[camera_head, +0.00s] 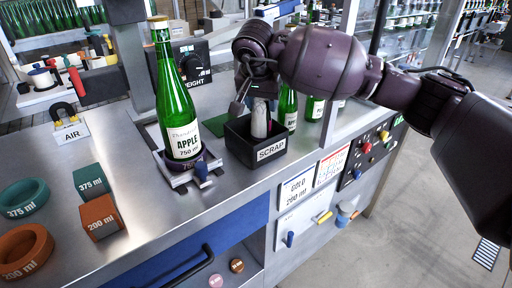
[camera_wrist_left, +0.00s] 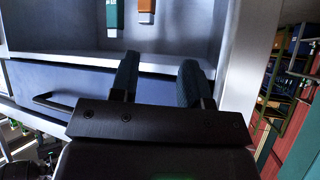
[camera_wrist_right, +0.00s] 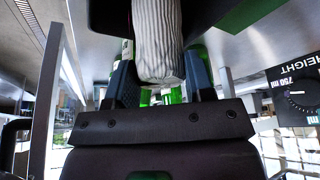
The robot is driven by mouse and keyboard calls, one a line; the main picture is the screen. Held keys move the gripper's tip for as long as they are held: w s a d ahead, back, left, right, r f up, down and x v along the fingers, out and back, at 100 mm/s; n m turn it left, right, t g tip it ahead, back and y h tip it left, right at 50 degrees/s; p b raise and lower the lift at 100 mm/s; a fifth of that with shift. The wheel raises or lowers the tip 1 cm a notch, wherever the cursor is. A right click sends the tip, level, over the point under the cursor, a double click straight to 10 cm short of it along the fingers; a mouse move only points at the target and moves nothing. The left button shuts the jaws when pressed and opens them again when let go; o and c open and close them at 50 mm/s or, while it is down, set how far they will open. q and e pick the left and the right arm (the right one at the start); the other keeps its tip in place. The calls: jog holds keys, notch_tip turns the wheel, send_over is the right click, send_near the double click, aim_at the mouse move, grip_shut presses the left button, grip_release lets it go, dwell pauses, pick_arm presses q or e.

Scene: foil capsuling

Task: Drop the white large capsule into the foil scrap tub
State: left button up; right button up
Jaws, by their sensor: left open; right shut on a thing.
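The white large capsule (camera_head: 260,118) is held upright in my right gripper (camera_head: 257,98), its lower part inside the black foil scrap tub (camera_head: 268,153), marked SCRAP. The right wrist view shows the ribbed white capsule (camera_wrist_right: 157,40) between the two fingers. Whether it touches the tub floor is hidden by the tub's front wall. My left gripper (camera_wrist_left: 158,82) is open and empty in the left wrist view, in front of the bench. It is out of the head view.
A green APPLE bottle (camera_head: 181,120) stands upright on a holder just left of the tub. More green bottles (camera_head: 287,108) stand behind and right of it. Teal and orange 375 ml and 200 ml rings and blocks (camera_head: 101,215) lie at the left.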

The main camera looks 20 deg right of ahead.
jog(key=shift+f, duration=0.65)
jog(key=shift+r, duration=0.1)
jog(key=o, duration=0.7)
jog(key=p+v, duration=0.1)
jog(key=v, duration=0.9)
jog(key=shift+s+a+r, duration=0.1)
jog(key=shift+s+r, duration=0.05)
jog(key=shift+r, duration=0.15)
